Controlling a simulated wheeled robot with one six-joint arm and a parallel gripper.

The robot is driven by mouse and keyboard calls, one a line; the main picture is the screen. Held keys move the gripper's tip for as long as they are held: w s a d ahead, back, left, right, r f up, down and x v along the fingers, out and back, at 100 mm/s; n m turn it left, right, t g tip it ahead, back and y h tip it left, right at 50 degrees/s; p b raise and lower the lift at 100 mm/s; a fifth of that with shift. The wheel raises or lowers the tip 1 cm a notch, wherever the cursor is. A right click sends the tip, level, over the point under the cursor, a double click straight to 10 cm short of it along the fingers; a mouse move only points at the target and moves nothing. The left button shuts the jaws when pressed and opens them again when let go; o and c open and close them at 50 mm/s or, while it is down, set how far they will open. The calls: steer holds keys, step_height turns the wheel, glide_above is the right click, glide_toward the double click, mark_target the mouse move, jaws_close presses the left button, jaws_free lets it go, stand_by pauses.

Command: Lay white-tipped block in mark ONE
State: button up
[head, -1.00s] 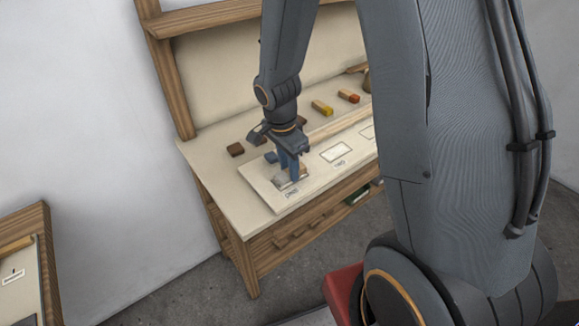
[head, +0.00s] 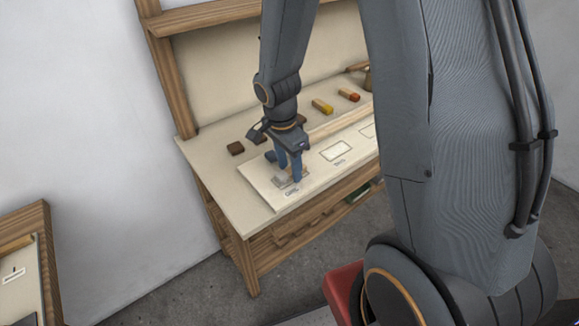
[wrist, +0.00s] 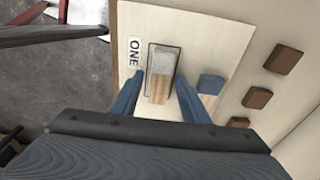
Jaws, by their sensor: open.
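The white-tipped block (wrist: 163,66) has a pale grey-white end and a bare wood body. In the wrist view it lies flat inside the dark outline of mark ONE (wrist: 152,50), roughly in line with it, beside the printed label "ONE" (wrist: 134,54). My gripper (wrist: 160,82) is open, with one blue finger on each side of the block and a gap on both sides. In the head view my gripper (head: 290,174) is low over the near-left end of the marked board, and its fingers hide much of the block.
A blue-ended block (wrist: 211,84) lies just right of my right finger. Brown blocks (wrist: 283,59) lie beyond it. Yellow-tipped (head: 322,108) and red-tipped (head: 349,96) blocks lie farther back.

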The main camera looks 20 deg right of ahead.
mark_target(285, 173)
step_height(285, 173, up, 11)
steer(key=a+b, duration=0.1)
steer(key=b, duration=0.2)
steer(key=s+f+n+t+y, duration=0.1)
steer(key=s+f+n, duration=0.2)
steer(key=s+n, duration=0.6)
steer(key=d+n, duration=0.1)
steer(key=n, duration=0.4)
steer(key=shift+s, duration=0.15)
steer(key=shift+f, duration=0.2)
